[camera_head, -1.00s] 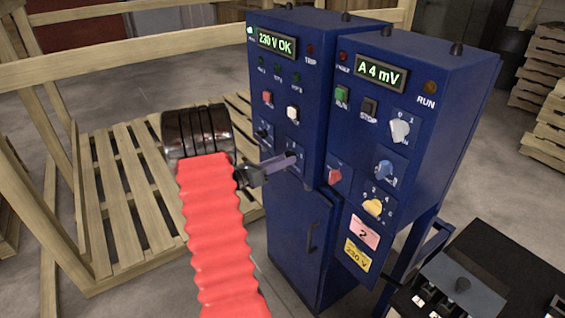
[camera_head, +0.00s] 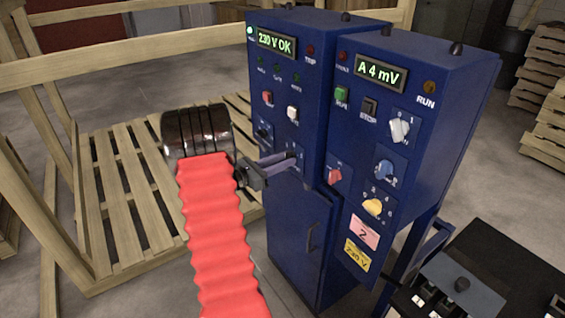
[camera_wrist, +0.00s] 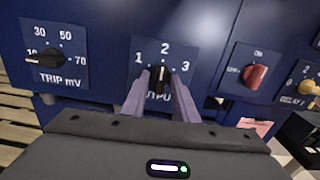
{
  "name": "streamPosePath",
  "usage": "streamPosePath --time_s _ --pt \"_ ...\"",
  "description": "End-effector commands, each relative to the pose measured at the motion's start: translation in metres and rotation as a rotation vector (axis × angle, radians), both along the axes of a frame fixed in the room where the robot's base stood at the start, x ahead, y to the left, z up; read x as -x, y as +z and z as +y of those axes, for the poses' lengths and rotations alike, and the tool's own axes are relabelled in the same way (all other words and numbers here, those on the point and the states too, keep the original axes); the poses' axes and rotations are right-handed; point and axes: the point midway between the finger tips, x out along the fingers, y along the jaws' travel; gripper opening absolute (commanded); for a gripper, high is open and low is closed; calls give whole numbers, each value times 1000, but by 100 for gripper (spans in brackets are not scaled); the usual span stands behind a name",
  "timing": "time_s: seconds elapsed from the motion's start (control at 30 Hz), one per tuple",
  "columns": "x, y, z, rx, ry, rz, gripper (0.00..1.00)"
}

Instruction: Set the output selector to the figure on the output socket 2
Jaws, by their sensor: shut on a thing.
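The output selector is a dark knob (camera_wrist: 160,78) with a pale pointer line, on a blue panel with the figures 1, 2 and 3 around it. The pointer stands up, roughly toward the 2. My gripper (camera_wrist: 160,88) is shut on the knob, one purple-grey finger on each side. Its label below is partly hidden by the fingers. In the camera_head view my gripper (camera_head: 294,160) reaches the left cabinet (camera_head: 300,210) from the left and hides the knob. A pink card (camera_head: 364,234) on the right cabinet reads 2. I cannot make out an output socket.
The trip mV knob (camera_wrist: 47,57) is left of the selector, and a red knob (camera_wrist: 257,77) is to its right. A yellow knob (camera_head: 373,207) and a yellow 230 V card (camera_head: 357,257) are on the right cabinet. A wooden pallet (camera_head: 120,200) lies behind my arm.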

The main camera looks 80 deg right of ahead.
Motion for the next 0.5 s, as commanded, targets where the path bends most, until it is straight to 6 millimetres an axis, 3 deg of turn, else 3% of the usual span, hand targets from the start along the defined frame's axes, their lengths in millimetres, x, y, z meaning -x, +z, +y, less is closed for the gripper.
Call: streamPosePath --time_s 0.4,0.43,0.5 --pt "-2 -1 0 23 6 -28 4" --pt "-2 -1 0 23 6 -28 28" --pt "-2 -1 0 23 5 -28 30"
